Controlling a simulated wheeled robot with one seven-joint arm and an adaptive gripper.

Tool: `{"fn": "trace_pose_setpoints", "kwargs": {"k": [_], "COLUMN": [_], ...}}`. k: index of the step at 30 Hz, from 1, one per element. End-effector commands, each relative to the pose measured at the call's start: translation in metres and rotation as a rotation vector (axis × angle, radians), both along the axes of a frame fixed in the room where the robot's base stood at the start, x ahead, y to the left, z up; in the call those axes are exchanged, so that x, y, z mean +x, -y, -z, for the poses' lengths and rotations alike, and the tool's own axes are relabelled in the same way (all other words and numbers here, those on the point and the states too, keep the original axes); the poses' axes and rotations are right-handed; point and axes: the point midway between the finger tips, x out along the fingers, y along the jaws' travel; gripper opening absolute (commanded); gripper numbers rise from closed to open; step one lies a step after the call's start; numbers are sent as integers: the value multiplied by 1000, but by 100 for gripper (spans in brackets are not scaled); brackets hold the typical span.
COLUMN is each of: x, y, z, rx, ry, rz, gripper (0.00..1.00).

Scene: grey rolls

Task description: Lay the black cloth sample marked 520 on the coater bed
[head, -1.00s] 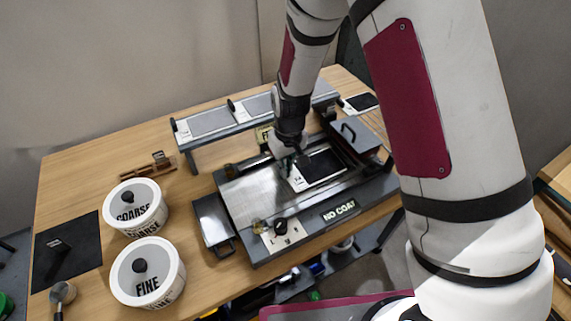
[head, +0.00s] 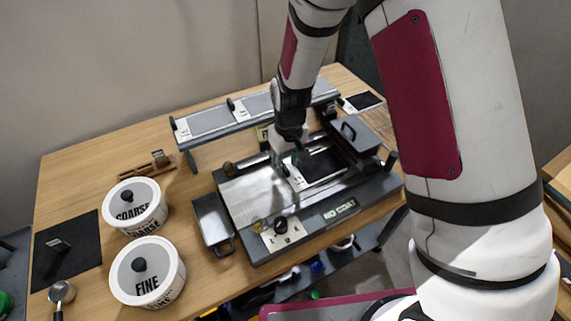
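A black cloth sample (head: 322,166) with a pale border lies on the right part of the coater bed (head: 252,196). The print on its white left end is too small to read. My gripper (head: 289,167) points down over the left end of this sample. The fingers are small and partly dark, so I cannot tell whether they are open, shut or touching it. A second black sample (head: 363,101) with a white end lies on the table behind the coater, at the right. Its mark is not readable either.
A raised rack (head: 212,122) with grey panels stands behind the coater. A dark handled block (head: 352,137) sits at the bed's right end. COARSE (head: 135,207) and FINE (head: 147,273) tubs stand at left. A metal tray (head: 212,222) adjoins the coater.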

Motion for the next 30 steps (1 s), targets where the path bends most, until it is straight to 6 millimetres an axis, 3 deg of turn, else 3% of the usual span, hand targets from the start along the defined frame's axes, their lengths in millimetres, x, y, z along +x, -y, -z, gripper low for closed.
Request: {"fn": "trace_pose_setpoints", "kwargs": {"k": [6, 12, 18, 26, 30], "x": [-4, -7, -10, -12, -19], "y": [1, 3, 4, 6, 19], "z": [-47, -81, -99, -108, -137], "rx": [3, 2, 0, 3, 17], "ry": [6, 4, 1, 6, 31], "rz": [-1, 0, 0, 6, 36], "gripper": [33, 33, 33, 33, 33]}}
